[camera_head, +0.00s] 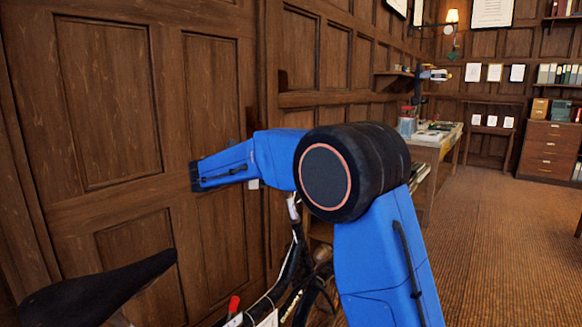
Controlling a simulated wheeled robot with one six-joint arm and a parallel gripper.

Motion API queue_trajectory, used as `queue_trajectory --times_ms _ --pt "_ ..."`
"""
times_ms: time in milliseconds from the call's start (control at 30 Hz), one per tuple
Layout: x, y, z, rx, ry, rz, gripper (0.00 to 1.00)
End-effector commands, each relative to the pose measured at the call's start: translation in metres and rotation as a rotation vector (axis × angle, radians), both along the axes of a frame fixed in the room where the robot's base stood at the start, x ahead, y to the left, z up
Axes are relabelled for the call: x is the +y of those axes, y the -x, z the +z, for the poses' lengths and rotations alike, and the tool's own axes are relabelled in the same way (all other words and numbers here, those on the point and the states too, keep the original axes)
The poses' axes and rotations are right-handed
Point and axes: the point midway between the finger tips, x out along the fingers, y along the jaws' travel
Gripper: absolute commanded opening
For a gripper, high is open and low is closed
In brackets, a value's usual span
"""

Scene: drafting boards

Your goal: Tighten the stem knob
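A dark bicycle (287,277) stands by the panelled wall, partly behind my blue arm. Its pale upright stem tube (293,208) rises just below my arm, and its upper end is hidden. I cannot make out the stem knob. A small pale piece (253,184) shows under my forearm; I cannot tell what it is. My forearm extends to the left above the bicycle and ends in a dark tip. I see no gripper fingers.
The black saddle (98,290) is at the lower left. A small red part (234,304) shows near the bicycle frame. A wooden panelled wall (110,105) stands close behind. A cluttered workbench (437,140) is farther back. The carpet (500,255) at right is clear.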

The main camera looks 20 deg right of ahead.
Motion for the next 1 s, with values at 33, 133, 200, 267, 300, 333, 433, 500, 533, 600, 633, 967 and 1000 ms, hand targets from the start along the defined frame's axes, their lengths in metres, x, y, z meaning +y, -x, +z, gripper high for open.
queue_trajectory --times_ms 33,133,200,267,300,333,433,500,533,600,633,967,1000 --pt "-0.0001 -0.0001 0.0013 -0.006 -0.001 -0.010 0.12" --pt "-0.0003 0.0009 0.0012 -0.010 -0.005 -0.026 0.12" --pt "-0.0003 0.0011 0.0012 -0.012 -0.007 -0.030 0.12" --pt "-0.0004 0.0012 0.0013 -0.013 -0.007 -0.033 0.12" --pt "-0.0005 0.0013 0.0013 -0.013 -0.007 -0.034 0.12" --pt "-0.0005 0.0013 0.0013 -0.013 -0.007 -0.034 0.12" --pt "-0.0004 0.0013 0.0014 -0.013 -0.007 -0.034 0.12" --pt "-0.0004 0.0013 0.0015 -0.013 -0.007 -0.033 0.12" --pt "-0.0004 0.0013 0.0015 -0.013 -0.007 -0.033 0.12" --pt "-0.0005 0.0013 0.0015 -0.013 -0.007 -0.033 0.36" --pt "-0.0005 0.0012 0.0016 -0.013 -0.007 -0.033 0.43" --pt "-0.0004 0.0012 0.0006 -0.011 -0.007 -0.033 0.53" --pt "-0.0005 0.0012 0.0005 -0.011 -0.007 -0.033 0.53"
